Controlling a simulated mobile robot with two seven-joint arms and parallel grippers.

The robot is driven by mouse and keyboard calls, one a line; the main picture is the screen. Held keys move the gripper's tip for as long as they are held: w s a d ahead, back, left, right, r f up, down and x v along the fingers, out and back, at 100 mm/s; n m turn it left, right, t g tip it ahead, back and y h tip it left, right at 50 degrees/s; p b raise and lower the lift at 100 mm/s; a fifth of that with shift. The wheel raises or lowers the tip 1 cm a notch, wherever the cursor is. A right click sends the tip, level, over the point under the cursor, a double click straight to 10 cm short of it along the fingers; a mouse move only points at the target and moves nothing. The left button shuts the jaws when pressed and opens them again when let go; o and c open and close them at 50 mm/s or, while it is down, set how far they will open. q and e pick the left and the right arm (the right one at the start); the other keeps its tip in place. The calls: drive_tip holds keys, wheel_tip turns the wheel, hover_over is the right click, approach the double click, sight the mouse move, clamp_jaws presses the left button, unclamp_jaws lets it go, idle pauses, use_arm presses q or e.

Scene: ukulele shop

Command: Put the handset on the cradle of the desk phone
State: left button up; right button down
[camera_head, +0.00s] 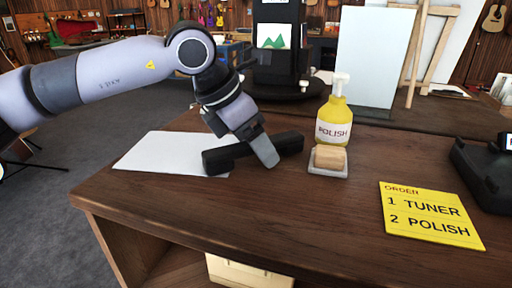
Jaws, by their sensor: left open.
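The black handset (225,158) lies on the wooden desk, its left end over a white sheet. My left gripper (264,152) is open at the handset's middle, with one finger showing in front of it. The other finger is hidden, and I cannot tell whether the fingers touch the handset. The black desk phone (485,172) is at the right edge, partly cut off by the frame. Its cradle is not clearly visible. My right gripper is not in view.
A yellow polish bottle (334,112) and a tan block on a small grey tray (328,170) stand right of the handset. A yellow order card (432,216) lies before the phone. The white sheet (150,153) lies left. The desk's front middle is clear.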

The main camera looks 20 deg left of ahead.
use_arm(q)
drive_tip(key=shift+f+b, duration=0.25)
drive_tip(key=shift+b, duration=0.15)
idle(0.3)
drive_tip(key=c, duration=1.3)
drive_tip(key=shift+o, duration=0.2)
drive_tip(key=shift+r, duration=0.15)
drive_tip(key=shift+r+p, duration=0.15)
drive_tip(key=shift+p, duration=0.2)
drive_tip(key=shift+r, duration=0.3)
wheel_tip(320, 180, up, 19)
drive_tip(key=p, duration=0.1)
drive_tip(key=shift+r+p, duration=0.2)
drive_tip(key=shift+p, duration=0.1)
drive_tip(key=shift+s, duration=0.1)
